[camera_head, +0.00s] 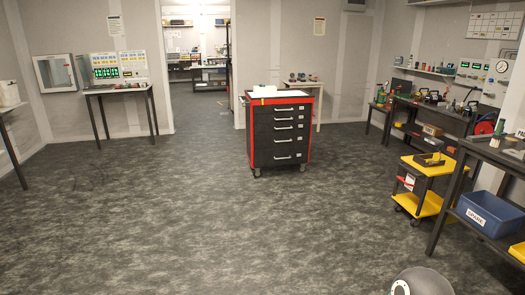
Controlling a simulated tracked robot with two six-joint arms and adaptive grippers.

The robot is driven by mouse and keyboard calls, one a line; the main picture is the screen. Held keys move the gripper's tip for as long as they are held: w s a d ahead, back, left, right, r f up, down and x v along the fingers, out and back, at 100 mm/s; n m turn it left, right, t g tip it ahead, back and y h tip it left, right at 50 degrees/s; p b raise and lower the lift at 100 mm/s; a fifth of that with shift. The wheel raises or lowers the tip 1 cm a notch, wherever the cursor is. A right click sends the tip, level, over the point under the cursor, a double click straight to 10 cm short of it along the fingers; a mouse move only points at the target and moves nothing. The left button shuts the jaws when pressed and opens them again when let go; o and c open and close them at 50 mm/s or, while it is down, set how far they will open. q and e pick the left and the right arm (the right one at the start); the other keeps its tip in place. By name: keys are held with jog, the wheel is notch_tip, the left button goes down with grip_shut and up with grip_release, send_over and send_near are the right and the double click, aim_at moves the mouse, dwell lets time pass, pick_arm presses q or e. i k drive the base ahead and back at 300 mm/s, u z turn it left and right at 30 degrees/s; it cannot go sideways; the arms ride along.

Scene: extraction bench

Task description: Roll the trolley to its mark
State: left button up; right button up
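A yellow two-shelf trolley (428,166) on casters stands at the right, close to the workbenches. A small open yellowish box sits on its top shelf, and a red item shows at its left side. A black drawer cabinet (281,135) with red edges, also on casters, stands upright in the middle of the room with a white item on its top. I cannot make out a clear floor mark. Neither of my grippers is in view; only a rounded grey part, probably mine, shows at the bottom edge.
A blue bin (489,214) sits on the low shelf of the right front bench. A cluttered workbench (434,112) runs along the right wall. A small table (118,91) stands at the left wall. A doorway opens at the back. The grey floor (190,215) is broadly clear.

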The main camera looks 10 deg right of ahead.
aim_at(421, 202)
jog(key=z, duration=0.15)
jog(key=i, duration=2.7)
jog(key=z, duration=0.4)
jog(key=i, duration=1.4)
jog(key=z, duration=0.95)
jog(key=i, duration=1.4)
jog(key=z, duration=1.3)
jog(key=i, duration=1.25)
jog(key=z, duration=0.4)
jog(key=k, duration=0.75)
jog(key=z, duration=0.25)
